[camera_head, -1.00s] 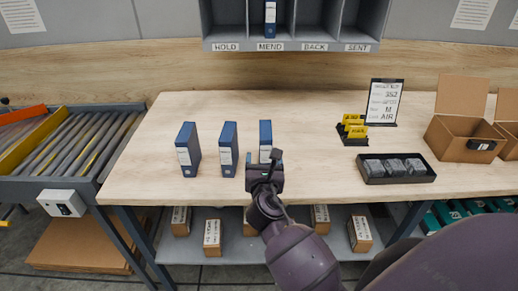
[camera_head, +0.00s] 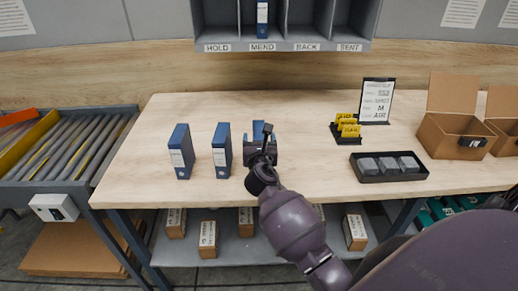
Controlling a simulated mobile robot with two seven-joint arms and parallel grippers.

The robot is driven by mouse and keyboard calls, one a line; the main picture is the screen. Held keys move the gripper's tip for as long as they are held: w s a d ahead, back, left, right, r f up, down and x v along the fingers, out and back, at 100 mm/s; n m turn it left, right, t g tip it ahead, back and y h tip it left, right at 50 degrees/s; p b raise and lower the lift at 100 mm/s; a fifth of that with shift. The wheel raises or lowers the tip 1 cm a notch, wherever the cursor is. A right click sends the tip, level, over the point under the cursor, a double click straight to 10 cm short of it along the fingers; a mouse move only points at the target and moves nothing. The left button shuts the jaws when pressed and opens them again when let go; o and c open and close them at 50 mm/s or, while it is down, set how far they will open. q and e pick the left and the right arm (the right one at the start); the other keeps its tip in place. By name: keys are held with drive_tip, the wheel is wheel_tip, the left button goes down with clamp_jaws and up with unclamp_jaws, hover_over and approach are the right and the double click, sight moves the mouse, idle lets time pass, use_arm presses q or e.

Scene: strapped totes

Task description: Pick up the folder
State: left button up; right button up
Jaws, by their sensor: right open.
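Three blue folders stand upright in a row on the wooden table. The left folder (camera_head: 181,152) and the middle folder (camera_head: 222,150) show fully, with white labels. The right folder (camera_head: 257,130) is mostly hidden behind my right gripper, with only its top showing. Another blue folder (camera_head: 262,18) stands in the MEND slot of the rack. My right gripper (camera_head: 264,136) is open at the right folder; I cannot tell whether it touches it. My left gripper is not in view.
The grey rack (camera_head: 283,47) has slots labelled HOLD, MEND, BACK and SENT. A black tray (camera_head: 390,178) with grey blocks, yellow cards (camera_head: 348,126), a sign (camera_head: 377,100) and open cardboard boxes (camera_head: 455,137) are on the right. A roller conveyor (camera_head: 62,148) is at left.

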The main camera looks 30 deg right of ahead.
drive_tip(key=shift+w+d, duration=0.35)
drive_tip(key=shift+w, duration=0.2)
drive_tip(key=shift+c, duration=0.4)
clamp_jaws()
